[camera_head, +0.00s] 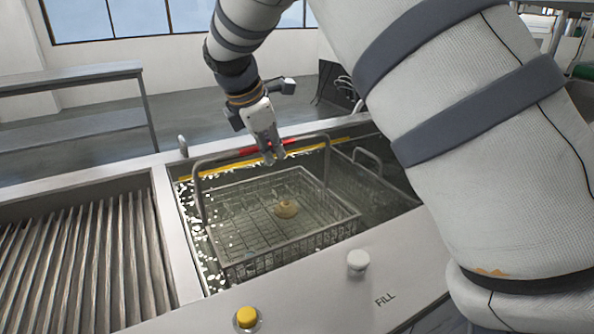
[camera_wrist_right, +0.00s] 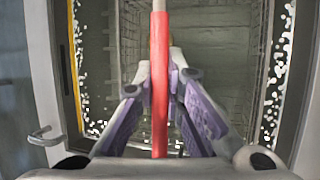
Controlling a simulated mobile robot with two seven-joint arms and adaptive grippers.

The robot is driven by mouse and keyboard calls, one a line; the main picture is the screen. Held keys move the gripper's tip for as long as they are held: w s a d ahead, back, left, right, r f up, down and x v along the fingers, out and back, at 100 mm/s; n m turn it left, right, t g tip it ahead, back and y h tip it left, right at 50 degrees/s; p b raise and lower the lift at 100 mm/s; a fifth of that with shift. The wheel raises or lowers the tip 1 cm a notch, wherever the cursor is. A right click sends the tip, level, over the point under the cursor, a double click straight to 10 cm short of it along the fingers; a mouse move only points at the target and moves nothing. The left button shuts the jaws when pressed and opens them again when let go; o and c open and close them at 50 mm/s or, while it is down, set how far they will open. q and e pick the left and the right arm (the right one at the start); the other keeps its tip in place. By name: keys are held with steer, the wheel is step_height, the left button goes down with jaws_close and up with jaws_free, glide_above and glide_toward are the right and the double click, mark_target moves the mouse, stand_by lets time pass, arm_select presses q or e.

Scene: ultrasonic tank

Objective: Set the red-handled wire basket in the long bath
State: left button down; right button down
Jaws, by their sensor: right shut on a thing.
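The wire basket (camera_head: 292,248) is within the opening of the long bath (camera_head: 181,245), inside its rim. Its tall bail handle stands upright, with a red grip (camera_head: 250,150) at the top. A brass-coloured round part (camera_head: 287,209) lies in the basket. My right gripper (camera_head: 270,158) is shut on the red grip from above. In the right wrist view the red grip (camera_wrist_right: 159,85) runs between the purple-padded fingers (camera_wrist_right: 160,100). I cannot tell whether the basket touches the bath floor. My left gripper is not in view.
A ribbed drainboard (camera_head: 85,255) lies left of the bath. Another handle (camera_head: 367,158) stands at the bath's right side. The front panel has a yellow knob (camera_head: 246,317) and a white knob (camera_head: 357,262) by "FILL". A grey shelf unit (camera_head: 75,78) stands behind.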

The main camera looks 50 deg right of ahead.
step_height(320, 180, down, 6)
steer(key=shift+r, duration=0.25)
steer(key=c, duration=1.7)
jaws_free()
steer(key=shift+f, duration=0.1)
steer(key=v, duration=1.2)
steer(key=shift+p, duration=0.35)
